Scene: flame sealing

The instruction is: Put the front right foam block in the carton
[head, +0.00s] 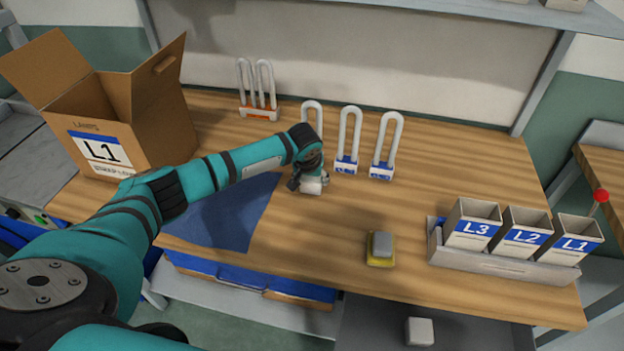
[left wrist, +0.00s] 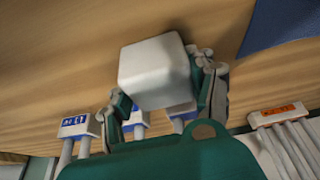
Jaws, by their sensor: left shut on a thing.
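My left gripper (head: 311,180) is over the middle of the wooden table, beside the right edge of the blue mat. In the left wrist view it is shut on a pale foam block (left wrist: 155,68), one finger on each side. In the head view the gripper largely hides this block. The open brown carton (head: 112,158), labelled L1, stands at the back left of the table with its flaps up, well to the left of the gripper. Its inside is mostly hidden. My right gripper is not in view.
U-shaped white lamps (head: 349,140) stand behind the gripper, with another set in an orange base (head: 259,113). A grey block on a yellow piece (head: 381,248) lies near the front edge. Labelled bins (head: 524,232) stand right. A pale block (head: 420,331) lies lower, in front.

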